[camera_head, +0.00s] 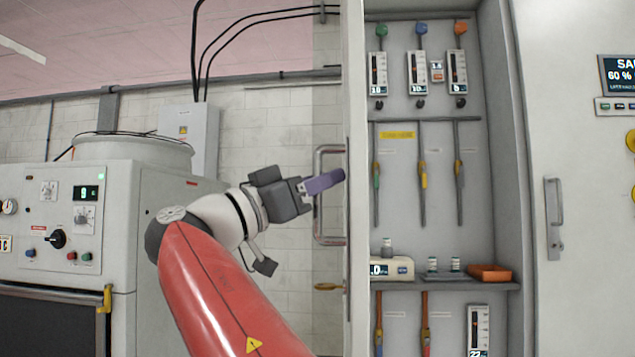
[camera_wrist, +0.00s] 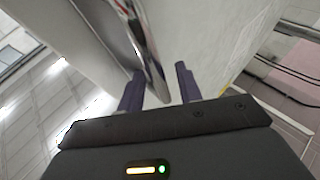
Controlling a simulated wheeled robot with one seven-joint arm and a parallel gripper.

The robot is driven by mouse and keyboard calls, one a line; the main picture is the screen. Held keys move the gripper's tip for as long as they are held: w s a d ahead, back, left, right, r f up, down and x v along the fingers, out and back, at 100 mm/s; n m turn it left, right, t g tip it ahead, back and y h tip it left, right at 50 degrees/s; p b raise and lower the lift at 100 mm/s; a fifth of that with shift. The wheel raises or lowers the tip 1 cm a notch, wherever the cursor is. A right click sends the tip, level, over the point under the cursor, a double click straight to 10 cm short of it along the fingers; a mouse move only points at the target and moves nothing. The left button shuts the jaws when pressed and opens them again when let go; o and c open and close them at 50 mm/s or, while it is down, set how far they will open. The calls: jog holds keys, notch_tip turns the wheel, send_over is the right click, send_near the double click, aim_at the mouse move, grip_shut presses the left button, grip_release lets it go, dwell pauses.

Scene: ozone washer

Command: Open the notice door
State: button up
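A pale cabinet door (camera_head: 356,190) stands swung out on the left side of an open cabinet, seen nearly edge-on. No notice can be read on it, so I cannot confirm it is the notice door. Its metal bar handle (camera_head: 318,215) faces left. My gripper (camera_head: 336,178) has its purple fingers at the handle's upper half. In the wrist view, the fingers of my gripper (camera_wrist: 160,72) are apart, and the shiny handle (camera_wrist: 152,78) runs between them, closer to the left finger. I cannot tell whether they touch it.
The cabinet shelf (camera_head: 450,286) holds small bottles, an orange tray (camera_head: 490,273) and a scale-like device (camera_head: 391,268). A shut panel with a handle (camera_head: 553,218) is at right. A control machine (camera_head: 75,220) stands at left, before a tiled wall.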

jog(key=b+v, duration=0.1)
jog(key=v, duration=0.6)
jog(key=shift+s+a+f, duration=0.15)
jog(key=shift+s+a, duration=0.05)
jog(key=shift+a, duration=0.1)
dwell(0.4)
